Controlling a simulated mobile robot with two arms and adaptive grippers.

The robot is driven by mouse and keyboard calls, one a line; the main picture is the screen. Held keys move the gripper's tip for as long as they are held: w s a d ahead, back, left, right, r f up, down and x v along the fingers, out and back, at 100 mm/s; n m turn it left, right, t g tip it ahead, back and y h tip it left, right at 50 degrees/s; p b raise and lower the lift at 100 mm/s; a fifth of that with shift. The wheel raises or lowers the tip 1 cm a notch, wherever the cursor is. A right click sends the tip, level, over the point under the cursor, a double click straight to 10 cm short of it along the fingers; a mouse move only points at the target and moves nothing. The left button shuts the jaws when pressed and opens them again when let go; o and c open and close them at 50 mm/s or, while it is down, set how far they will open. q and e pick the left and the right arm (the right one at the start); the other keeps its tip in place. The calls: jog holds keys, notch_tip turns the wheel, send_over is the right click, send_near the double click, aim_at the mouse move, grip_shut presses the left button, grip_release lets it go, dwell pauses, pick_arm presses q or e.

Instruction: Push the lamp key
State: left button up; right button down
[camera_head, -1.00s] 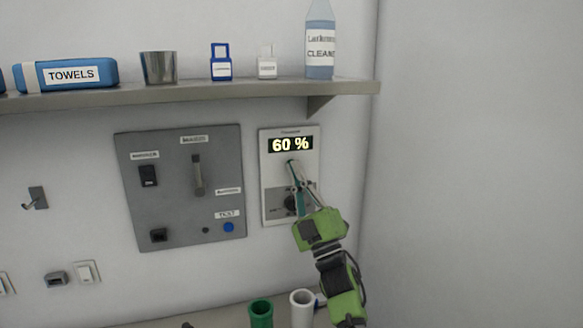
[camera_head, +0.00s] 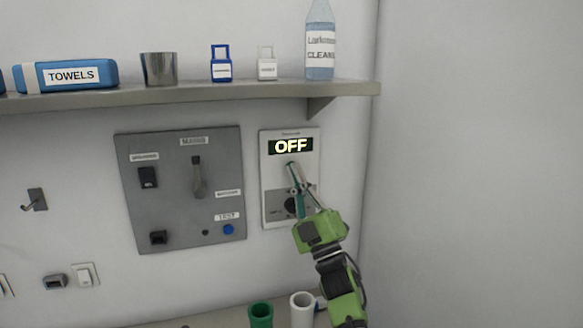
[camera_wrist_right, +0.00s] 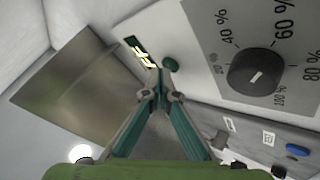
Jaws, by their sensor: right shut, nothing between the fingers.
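The light-grey dimmer panel (camera_head: 274,190) is on the wall, and its display (camera_head: 291,146) reads OFF. The lamp key is a round green button (camera_wrist_right: 170,63) on that panel, seen in the right wrist view beside the fingertips. In the head view the fingertips cover the key. My right gripper (camera_head: 291,164) is shut and empty, with its tips at the panel just below the display. It also shows in the wrist view (camera_wrist_right: 157,82). I cannot tell whether the tips still touch the key. My left gripper is not in view.
A dark knob (camera_wrist_right: 255,73) with a percent scale is on the same panel. A grey mains panel (camera_head: 185,215) with switches is to the left. A shelf (camera_head: 200,95) with a bottle (camera_head: 320,57) and other items is above.

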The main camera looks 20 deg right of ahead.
jog(key=shift+s, duration=0.3)
jog(key=s+p, duration=0.3)
jog(key=s, duration=0.3)
dwell(0.4)
jog(key=shift+d, duration=0.1)
